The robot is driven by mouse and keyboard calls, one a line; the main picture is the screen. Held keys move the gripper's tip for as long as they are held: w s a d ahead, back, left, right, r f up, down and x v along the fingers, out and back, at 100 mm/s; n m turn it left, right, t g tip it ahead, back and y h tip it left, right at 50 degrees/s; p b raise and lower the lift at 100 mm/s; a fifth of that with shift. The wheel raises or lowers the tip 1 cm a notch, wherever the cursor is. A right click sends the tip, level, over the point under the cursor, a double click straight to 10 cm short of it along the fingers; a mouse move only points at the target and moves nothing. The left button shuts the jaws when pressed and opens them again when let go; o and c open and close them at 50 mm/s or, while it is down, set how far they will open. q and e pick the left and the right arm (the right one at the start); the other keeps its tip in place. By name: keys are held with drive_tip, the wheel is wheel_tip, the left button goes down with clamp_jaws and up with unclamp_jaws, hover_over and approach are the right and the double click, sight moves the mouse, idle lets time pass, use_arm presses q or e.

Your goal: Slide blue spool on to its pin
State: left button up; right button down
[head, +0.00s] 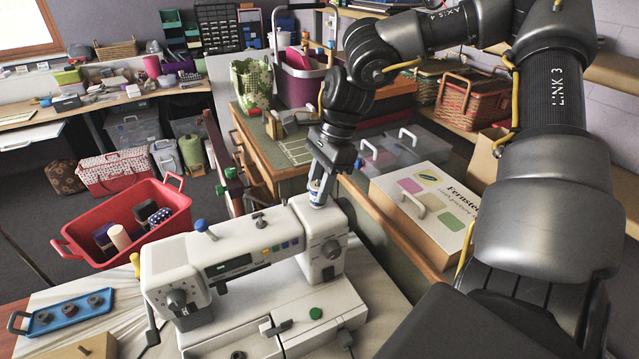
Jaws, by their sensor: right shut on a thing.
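The white sewing machine (240,255) stands on the table in the lower middle. My right gripper (322,176) points down over the machine's right end. It is shut on a small blue and white spool (318,194), which is partly hidden by the fingers. The spool's lower end is at or just above the machine's top; I cannot tell whether it touches. The pin is not visible under the spool, so I cannot tell whether the spool is around it. My left gripper is not in view.
A red basket (88,247) with several items stands left of the machine. A blue tray (66,318) with dark round pieces lies at lower left. A cardboard box (440,205) with a label stands at right. A green-topped cabinet (255,125) stands behind.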

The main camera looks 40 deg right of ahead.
drive_tip(key=shift+f+b, duration=0.3)
drive_tip(key=shift+f, duration=0.1)
drive_tip(key=c, duration=1)
unclamp_jaws()
drive_tip(key=shift+o, duration=0.2)
drive_tip(key=shift+r, duration=0.1)
drive_tip(key=v, duration=1)
drive_tip(key=shift+r+b, duration=0.35)
drive_tip(key=shift+d, duration=0.1)
